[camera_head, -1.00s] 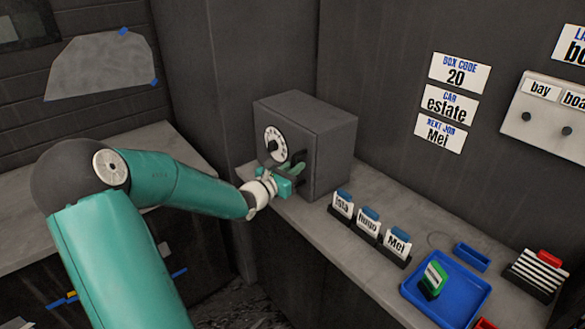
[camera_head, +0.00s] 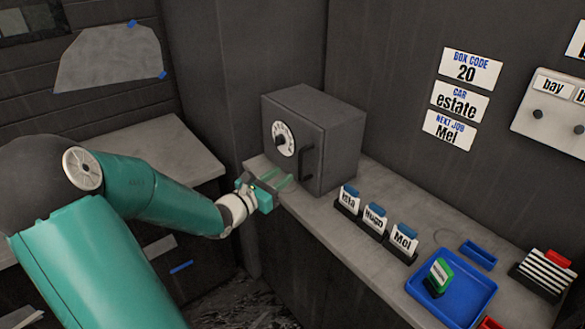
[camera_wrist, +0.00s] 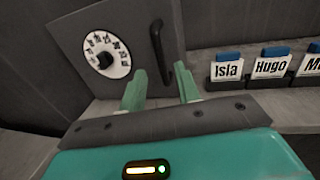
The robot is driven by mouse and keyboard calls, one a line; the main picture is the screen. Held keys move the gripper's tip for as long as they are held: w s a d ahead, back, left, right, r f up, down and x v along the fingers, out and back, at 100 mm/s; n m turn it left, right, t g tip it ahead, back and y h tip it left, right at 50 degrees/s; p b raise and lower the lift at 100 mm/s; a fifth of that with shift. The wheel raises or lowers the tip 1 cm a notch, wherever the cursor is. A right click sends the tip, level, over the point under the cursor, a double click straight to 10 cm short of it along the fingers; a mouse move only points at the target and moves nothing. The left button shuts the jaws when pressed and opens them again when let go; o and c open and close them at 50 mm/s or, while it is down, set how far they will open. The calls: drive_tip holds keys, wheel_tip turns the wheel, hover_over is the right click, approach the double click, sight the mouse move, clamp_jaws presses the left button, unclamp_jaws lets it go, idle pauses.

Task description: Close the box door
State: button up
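The grey metal box (camera_head: 333,122) stands on the bench in the corner. Its front door (camera_head: 292,152) carries a white dial (camera_head: 283,138) and a dark vertical handle (camera_head: 306,162). The door looks flush with the box front, and I see no gap along its edge. In the wrist view the dial (camera_wrist: 107,56) is at the upper left and the handle (camera_wrist: 160,52) is just beyond my fingers. My gripper (camera_head: 279,178) is in front of the door, below and left of the handle. Its two green fingers (camera_wrist: 160,80) are apart with nothing between them.
Several name cards, Isla (camera_head: 348,199), Hugo (camera_head: 375,218) and Mel (camera_head: 403,238), stand on the bench right of the box. A blue tray (camera_head: 470,310) with a green-topped item (camera_head: 438,275) lies farther right. Bench space left of the cards is clear.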

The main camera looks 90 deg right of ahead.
drive_tip(key=v, duration=0.4)
drive_tip(key=shift+w, duration=0.1)
idle(0.4)
drive_tip(key=w+a+f+m+t+y, duration=0.1)
drive_tip(key=w+a+m+t+y, duration=0.3)
drive_tip(key=w+a, duration=0.7)
drive_tip(key=w+a+m+t+y, duration=0.2)
drive_tip(key=w+a+m+t, duration=0.3)
drive_tip(key=w+a, duration=0.65)
drive_tip(key=w+a+r+t+y, duration=0.2)
drive_tip(key=w+a+r+t, duration=0.1)
drive_tip(key=a, duration=0.6)
drive_tip(key=w+a+r+t+y, duration=0.2)
drive_tip(key=w+a+t, duration=0.1)
drive_tip(key=a, duration=0.6)
drive_tip(key=w+a+r+t+y, duration=0.2)
drive_tip(key=w+a+r+t, duration=0.1)
drive_tip(key=a, duration=0.6)
drive_tip(key=shift+w+r+y, duration=0.3)
drive_tip(key=shift+w+y, duration=0.1)
drive_tip(key=shift+w, duration=0.4)
drive_tip(key=shift+d, duration=0.25)
